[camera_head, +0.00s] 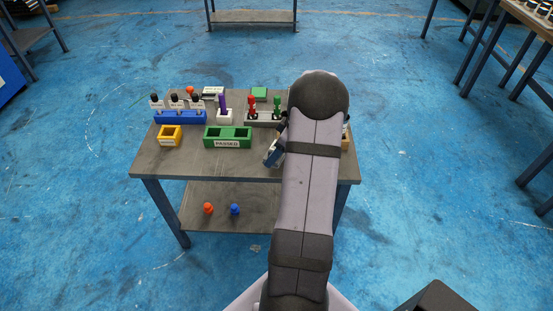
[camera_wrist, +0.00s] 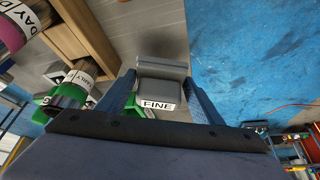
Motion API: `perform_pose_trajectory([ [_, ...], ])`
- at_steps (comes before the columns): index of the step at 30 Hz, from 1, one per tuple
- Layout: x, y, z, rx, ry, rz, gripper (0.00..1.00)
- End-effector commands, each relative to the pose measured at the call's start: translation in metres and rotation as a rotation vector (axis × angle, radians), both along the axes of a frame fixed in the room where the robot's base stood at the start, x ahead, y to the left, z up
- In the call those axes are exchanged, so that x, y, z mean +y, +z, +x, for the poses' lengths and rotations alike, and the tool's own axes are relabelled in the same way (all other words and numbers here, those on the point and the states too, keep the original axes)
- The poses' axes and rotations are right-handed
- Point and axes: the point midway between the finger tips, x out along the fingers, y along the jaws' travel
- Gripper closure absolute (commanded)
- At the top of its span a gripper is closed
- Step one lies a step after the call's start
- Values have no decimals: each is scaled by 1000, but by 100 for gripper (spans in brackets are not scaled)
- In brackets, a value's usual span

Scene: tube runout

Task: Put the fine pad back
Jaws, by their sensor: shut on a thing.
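In the wrist view the fine pad (camera_wrist: 158,86) is a grey block with a white label reading FINE. It sits between the two blue fingers of my gripper (camera_wrist: 163,100), which is shut on it. The label faces the wrist camera. I cannot tell whether the pad touches the surface beyond it. In the head view my gripper (camera_head: 274,152) shows only in part, over the front right of the table, left of my arm. My arm hides most of the gripper, and I cannot make out the pad there.
The grey table (camera_head: 185,164) holds a green PASSED box (camera_head: 228,143), a yellow tray (camera_head: 169,141), a blue rack (camera_head: 180,118) and a white holder (camera_head: 263,118) with red and green items. A wooden box (camera_wrist: 85,30) is near my gripper. The table's front left is bare.

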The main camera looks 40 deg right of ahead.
Motion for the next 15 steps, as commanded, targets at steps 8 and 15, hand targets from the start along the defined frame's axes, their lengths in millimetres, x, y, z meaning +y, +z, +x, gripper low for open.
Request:
perform_pose_trajectory([
  [8, 1, -23, 0, 2, -1, 3, 60],
  [15, 0, -37, 0, 0, -1, 0, 60],
])
